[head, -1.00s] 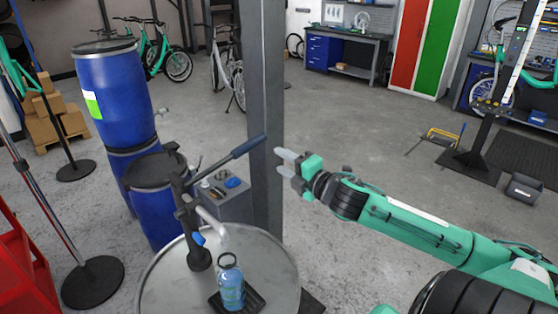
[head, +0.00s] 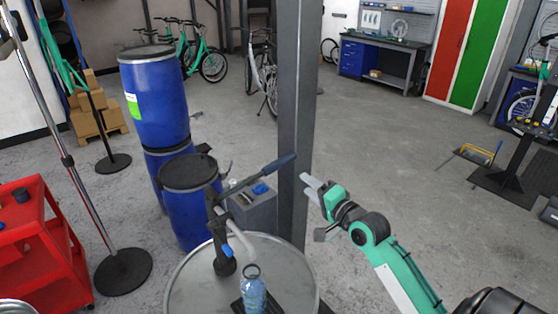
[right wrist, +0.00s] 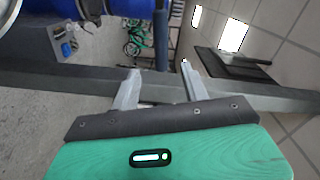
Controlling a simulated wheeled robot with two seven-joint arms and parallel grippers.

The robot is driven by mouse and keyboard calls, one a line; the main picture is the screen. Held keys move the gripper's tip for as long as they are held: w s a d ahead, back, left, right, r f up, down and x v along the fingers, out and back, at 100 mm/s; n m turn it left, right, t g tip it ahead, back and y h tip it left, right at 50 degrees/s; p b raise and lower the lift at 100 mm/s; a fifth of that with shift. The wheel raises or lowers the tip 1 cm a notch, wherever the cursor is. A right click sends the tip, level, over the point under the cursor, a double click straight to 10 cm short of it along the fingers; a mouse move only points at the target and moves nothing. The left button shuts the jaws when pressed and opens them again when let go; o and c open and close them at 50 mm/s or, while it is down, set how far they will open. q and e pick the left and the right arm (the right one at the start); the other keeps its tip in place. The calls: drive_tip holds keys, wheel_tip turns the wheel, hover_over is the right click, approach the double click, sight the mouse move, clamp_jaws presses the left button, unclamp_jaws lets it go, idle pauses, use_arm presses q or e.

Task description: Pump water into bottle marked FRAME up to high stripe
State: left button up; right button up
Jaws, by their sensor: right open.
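A hand pump (head: 221,240) stands on a round grey drum lid (head: 190,285). Its lever handle (head: 268,169) slants up to the right, and its pale spout (head: 241,238) points down toward the bottle. A clear blue bottle (head: 254,296) with a dark ring at its neck stands below the spout on a black tray (head: 238,306); its marking and stripes are too small to read. My right gripper (head: 308,187) is open and empty, just right of the lever's end, near the post. In the right wrist view its fingers (right wrist: 162,85) are apart with nothing between them. My left gripper is not in view.
A grey post (head: 297,110) rises right behind the lever. Blue barrels (head: 155,100) stand at the left behind the drum, with a grey box (head: 255,210) beside the pump. A red cart (head: 45,250) is at far left.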

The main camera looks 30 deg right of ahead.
sight(281, 166)
drive_tip(key=shift+m, duration=0.8)
drive_tip(key=w+p, duration=0.1)
drive_tip(key=w, duration=0.3)
drive_tip(key=w+p, duration=0.2)
drive_tip(key=w, duration=0.2)
drive_tip(key=w+a+p, duration=0.1)
drive_tip(key=w+p, duration=0.1)
drive_tip(key=w, duration=0.3)
drive_tip(key=shift+a+r, duration=0.1)
drive_tip(key=shift+w, duration=0.4)
clamp_jaws()
